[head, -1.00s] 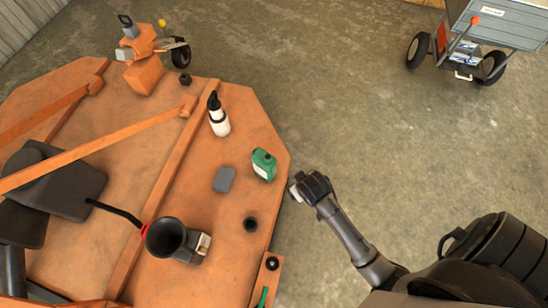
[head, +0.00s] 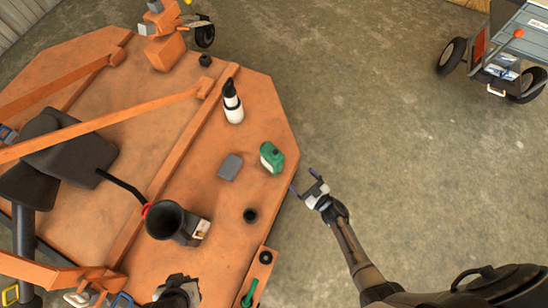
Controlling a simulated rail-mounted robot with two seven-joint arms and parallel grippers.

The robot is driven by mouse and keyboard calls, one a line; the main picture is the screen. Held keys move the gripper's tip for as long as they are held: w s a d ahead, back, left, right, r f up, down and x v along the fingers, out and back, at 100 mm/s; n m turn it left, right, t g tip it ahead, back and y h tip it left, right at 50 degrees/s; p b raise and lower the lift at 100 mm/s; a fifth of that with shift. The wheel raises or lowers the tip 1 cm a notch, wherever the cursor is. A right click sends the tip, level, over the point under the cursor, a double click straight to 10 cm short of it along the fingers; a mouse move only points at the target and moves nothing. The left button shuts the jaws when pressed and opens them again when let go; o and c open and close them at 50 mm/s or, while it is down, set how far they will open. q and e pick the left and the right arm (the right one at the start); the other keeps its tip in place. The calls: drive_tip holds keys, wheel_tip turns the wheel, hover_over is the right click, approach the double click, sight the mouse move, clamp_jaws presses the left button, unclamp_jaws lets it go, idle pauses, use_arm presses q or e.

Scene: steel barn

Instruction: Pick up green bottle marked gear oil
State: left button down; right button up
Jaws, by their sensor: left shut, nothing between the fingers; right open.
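The green bottle (head: 271,157) stands on the orange deck near its right edge, with a pale label on its side; its lettering is too small to read. My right gripper (head: 305,181) is open and empty, just beyond the deck's edge, to the lower right of the bottle and apart from it. My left gripper (head: 178,284) is shut and empty at the bottom edge, partly cut off, well below and left of the bottle.
The orange deck (head: 225,200) also bears a white bottle with black top (head: 233,105), a grey block (head: 230,167), a black cup-like part (head: 165,220) and a small black cap (head: 250,215). Orange bars cross the left side. A wheeled cart (head: 520,50) stands at upper right; floor between is clear.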

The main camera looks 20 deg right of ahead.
sight(281, 162)
drive_tip(key=shift+t+y, duration=0.3)
drive_tip(key=shift+y, duration=0.6)
drive_tip(key=w+a+b, duration=0.1)
drive_tip(key=w, duration=0.1)
drive_tip(key=w+a+r+b, duration=0.1)
drive_tip(key=w, duration=0.1)
drive_tip(key=w+a+b, duration=0.1)
drive_tip(key=w+a, duration=0.1)
drive_tip(key=shift+w+r, duration=0.2)
drive_tip(key=shift+w+a, duration=0.15)
drive_tip(key=shift+w, duration=0.45)
drive_tip(key=b+x, duration=0.3)
drive_tip(key=x, duration=0.1)
drive_tip(key=shift+w+f+b, duration=0.15)
drive_tip(key=shift+f+b, duration=0.05)
drive_tip(key=shift+b, duration=0.1)
drive_tip(key=shift+w+a+r, duration=0.1)
drive_tip(key=shift+w+a, duration=0.1)
drive_tip(key=shift+w, duration=0.3)
drive_tip(key=shift+s, duration=0.1)
